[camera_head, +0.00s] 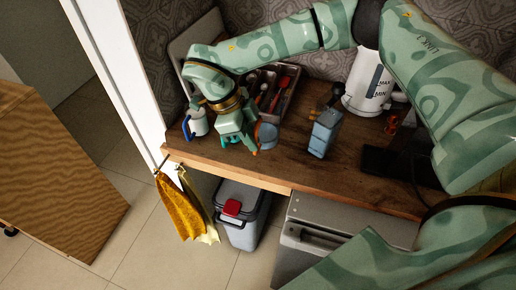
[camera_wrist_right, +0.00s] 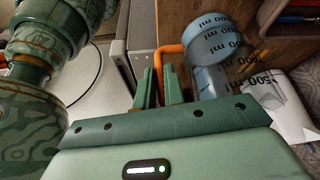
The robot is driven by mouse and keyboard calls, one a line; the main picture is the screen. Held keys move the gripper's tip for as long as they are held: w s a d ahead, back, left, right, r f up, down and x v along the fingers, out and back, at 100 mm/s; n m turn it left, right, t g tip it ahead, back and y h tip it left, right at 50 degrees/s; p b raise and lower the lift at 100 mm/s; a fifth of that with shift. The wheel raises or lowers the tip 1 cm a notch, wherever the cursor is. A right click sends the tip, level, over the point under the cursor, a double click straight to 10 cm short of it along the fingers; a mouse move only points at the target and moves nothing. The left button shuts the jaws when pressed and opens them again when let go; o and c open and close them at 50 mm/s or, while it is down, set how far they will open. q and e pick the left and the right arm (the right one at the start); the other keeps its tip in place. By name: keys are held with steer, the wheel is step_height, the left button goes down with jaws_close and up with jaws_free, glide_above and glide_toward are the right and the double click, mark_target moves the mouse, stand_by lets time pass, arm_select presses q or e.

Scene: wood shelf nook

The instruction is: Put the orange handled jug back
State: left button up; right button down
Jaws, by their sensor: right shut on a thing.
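The orange handled jug (camera_head: 267,135) is a small bluish clear measuring jug near the front edge of the wooden counter. In the right wrist view its body (camera_wrist_right: 207,68) carries black "500 ml" marks, and its orange handle (camera_wrist_right: 168,52) passes between the fingers. My right gripper (camera_head: 240,142) is shut on this handle, just left of the jug. It also shows in the right wrist view (camera_wrist_right: 156,88). I cannot tell whether the jug touches the counter. My left gripper is not in view.
A blue handled jug (camera_head: 198,123) stands left of my right gripper. A cutlery tray (camera_head: 293,86) lies behind; a blue-grey box (camera_head: 324,134) and a white kettle (camera_head: 369,85) stand to the right. A yellow towel (camera_head: 183,208) and a bin (camera_head: 240,225) are below the counter edge.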

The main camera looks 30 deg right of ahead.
steer(key=f, duration=0.2)
steer(key=d+f+b, duration=0.1)
steer(key=f, duration=0.1)
steer(key=d+f, duration=0.1)
steer(key=f, duration=0.1)
steer(key=shift+w+d, duration=0.15)
steer(key=shift+w, duration=0.2)
steer(key=c, duration=1.5)
jaws_free()
steer(key=shift+r, duration=0.1)
steer(key=p+v, duration=0.1)
steer(key=v, duration=1.1)
